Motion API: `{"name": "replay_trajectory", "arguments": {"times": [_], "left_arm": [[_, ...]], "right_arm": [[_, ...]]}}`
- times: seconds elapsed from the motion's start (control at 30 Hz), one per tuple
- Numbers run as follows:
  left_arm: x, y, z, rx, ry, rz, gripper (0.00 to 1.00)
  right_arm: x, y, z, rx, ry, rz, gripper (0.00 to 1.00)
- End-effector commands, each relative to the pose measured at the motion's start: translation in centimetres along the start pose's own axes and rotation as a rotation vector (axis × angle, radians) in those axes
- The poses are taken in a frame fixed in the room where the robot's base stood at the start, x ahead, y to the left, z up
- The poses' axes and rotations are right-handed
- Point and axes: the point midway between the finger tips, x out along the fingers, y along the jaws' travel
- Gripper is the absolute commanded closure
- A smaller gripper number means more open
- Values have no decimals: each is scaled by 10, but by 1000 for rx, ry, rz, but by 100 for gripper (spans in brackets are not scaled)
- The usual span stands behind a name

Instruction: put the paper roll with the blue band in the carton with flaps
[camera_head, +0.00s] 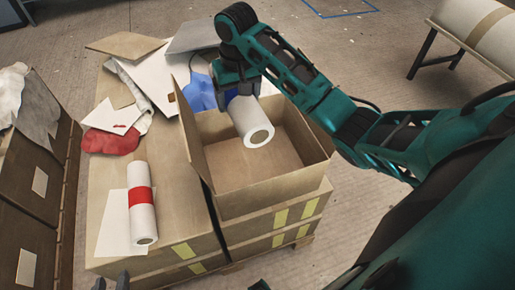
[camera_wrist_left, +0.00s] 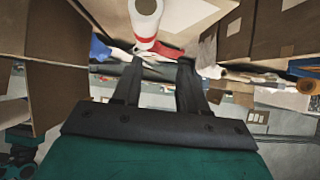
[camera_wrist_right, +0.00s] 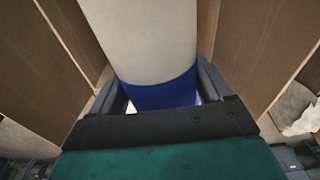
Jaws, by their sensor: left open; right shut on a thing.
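The paper roll with the blue band (camera_head: 254,125) is white and hangs tilted over the open carton with flaps (camera_head: 235,205). My right gripper (camera_head: 237,82) is shut on it at the blue band. In the right wrist view, the blue band (camera_wrist_right: 164,93) sits between the fingers, with the white roll beyond. The carton's inside looks empty below the roll. My left gripper (camera_head: 110,283) is open and empty at the bottom edge of the head view, near the paper roll with the red band (camera_head: 141,202). That roll also shows in the left wrist view (camera_wrist_left: 146,18).
The carton's raised left flap (camera_head: 193,137) stands between it and the tabletop. Paper sheets (camera_head: 113,116), red cloth (camera_head: 110,141) and blue cloth (camera_head: 201,92) lie on the left and far side. Brown cartons (camera_head: 38,170) stand at far left.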

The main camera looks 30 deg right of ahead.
Motion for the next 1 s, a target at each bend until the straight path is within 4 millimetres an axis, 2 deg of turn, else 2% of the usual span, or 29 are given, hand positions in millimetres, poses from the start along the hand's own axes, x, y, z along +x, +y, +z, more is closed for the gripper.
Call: {"name": "replay_trajectory", "arguments": {"times": [0.03,0.1,0.3,0.47,0.8,1.0], "left_arm": [[0,0,0,0,1,0,57],[0,0,0,0,0,1,57],[1,1,1,-1,-2,2,57],[6,3,8,-4,-7,7,57],[20,12,13,-14,2,32,57],[24,20,10,-12,9,51,57]], "right_arm": [[20,9,1,23,-10,-3,71],[41,22,2,41,-6,0,70],[78,43,10,62,3,6,70],[109,46,15,61,1,8,70],[197,46,25,62,3,9,70],[229,45,28,61,6,8,70]]}}
